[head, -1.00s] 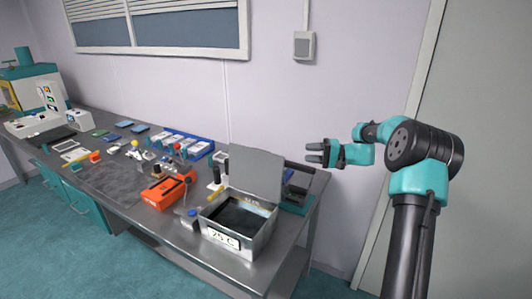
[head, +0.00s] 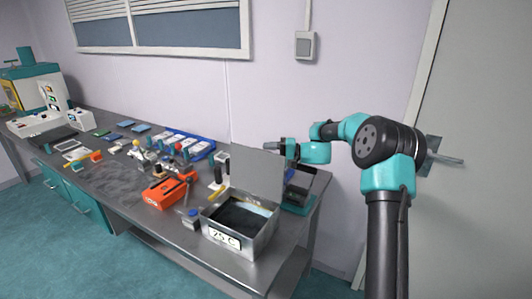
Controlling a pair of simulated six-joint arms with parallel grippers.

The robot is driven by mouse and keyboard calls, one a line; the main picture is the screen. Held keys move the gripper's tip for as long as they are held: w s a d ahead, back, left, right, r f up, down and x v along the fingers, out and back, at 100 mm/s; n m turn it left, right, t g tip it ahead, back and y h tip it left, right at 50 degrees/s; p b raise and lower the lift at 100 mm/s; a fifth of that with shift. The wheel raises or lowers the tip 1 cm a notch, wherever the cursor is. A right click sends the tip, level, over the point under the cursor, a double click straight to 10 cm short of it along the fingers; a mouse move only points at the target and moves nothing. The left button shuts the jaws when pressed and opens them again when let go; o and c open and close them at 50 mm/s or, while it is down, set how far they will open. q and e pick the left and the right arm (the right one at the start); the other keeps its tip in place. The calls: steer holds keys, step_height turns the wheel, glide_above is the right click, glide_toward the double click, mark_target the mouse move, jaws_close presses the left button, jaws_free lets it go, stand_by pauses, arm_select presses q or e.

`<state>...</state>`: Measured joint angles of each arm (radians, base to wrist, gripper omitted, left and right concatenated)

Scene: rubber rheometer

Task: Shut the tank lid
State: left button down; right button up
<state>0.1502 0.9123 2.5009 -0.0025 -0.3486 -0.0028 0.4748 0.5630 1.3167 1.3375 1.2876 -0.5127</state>
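The tank (head: 216,217) is an open grey metal box at the front right end of the bench, with dark contents and a temperature label on its front. Its lid (head: 256,172) is a flat grey plate standing raised at the tank's back edge, tilted slightly back. My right gripper (head: 276,148) is at the lid's upper right corner, its fingers pointing left. The fingers are small and seen nearly edge-on, so their gap and any contact with the lid are unclear. My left gripper is not in view.
A teal-based device (head: 297,197) stands just right of the lid. Blue trays (head: 178,141) lie at the back. Wall and door are behind my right arm.

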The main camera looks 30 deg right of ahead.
steer(key=shift+w+a, duration=0.35)
steer(key=shift+a, duration=0.15)
jaws_close()
